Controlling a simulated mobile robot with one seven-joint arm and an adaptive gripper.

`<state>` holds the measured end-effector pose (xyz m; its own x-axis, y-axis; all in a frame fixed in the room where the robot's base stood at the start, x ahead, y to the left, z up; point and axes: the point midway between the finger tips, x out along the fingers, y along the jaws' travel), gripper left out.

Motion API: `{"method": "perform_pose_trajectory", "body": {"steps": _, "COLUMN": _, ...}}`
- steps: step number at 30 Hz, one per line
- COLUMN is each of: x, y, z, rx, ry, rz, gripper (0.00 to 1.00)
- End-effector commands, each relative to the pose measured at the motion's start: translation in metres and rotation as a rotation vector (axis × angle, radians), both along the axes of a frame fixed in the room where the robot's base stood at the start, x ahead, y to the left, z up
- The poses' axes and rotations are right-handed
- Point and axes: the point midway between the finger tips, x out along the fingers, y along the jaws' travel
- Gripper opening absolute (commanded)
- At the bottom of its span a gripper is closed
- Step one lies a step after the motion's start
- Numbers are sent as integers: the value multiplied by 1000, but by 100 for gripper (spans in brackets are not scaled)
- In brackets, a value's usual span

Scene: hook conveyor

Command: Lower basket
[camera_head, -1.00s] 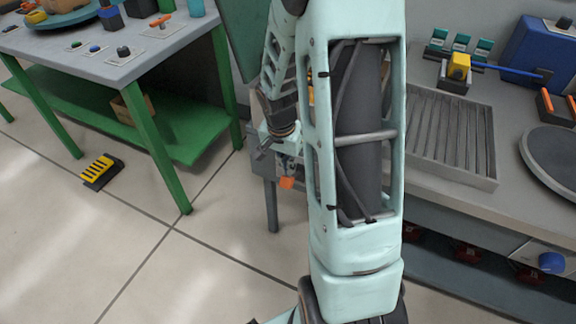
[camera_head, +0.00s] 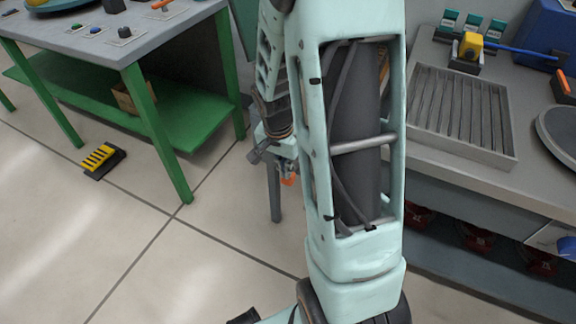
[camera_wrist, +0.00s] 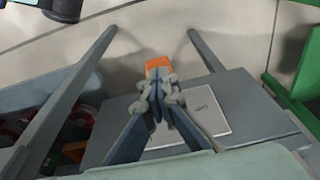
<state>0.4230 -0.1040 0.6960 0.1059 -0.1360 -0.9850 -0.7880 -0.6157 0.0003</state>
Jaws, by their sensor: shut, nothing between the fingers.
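I cannot make out a basket in either view. My gripper (camera_wrist: 158,92) points away from the camera in the wrist view, its dark blue fingers drawn together with nothing held. An orange block-like piece (camera_wrist: 158,66) shows just beyond the fingertips; I cannot tell whether they touch it. In the head view my gripper (camera_head: 281,165) is small, left of my large arm link, and partly hidden by it. A grey stand (camera_wrist: 255,110) with legs and a pale labelled plate (camera_wrist: 207,117) lies below the gripper in the wrist view.
A green-legged table (camera_head: 130,50) stands at the left, with a yellow-and-black item (camera_head: 102,159) on the floor by it. A grey bench (camera_head: 450,170) with a ribbed tray (camera_head: 415,125) is at the right. Open floor (camera_head: 150,260) lies between them.

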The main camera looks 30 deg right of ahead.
Motion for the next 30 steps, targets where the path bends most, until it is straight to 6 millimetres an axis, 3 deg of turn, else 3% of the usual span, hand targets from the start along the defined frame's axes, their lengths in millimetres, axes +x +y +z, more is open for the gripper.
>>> {"method": "perform_pose_trajectory", "body": {"steps": 1, "x": -3, "y": 3, "z": -15, "rx": 1, "ry": 5, "rz": 2, "gripper": 0}}
{"method": "perform_pose_trajectory", "body": {"steps": 18, "x": -11, "y": 13, "z": -94, "rx": 0, "ry": 5, "rz": 0, "gripper": 0}}
{"method": "perform_pose_trajectory", "body": {"steps": 30, "x": -6, "y": 7, "z": -128, "rx": -1, "ry": 1, "rz": -1, "gripper": 0}}
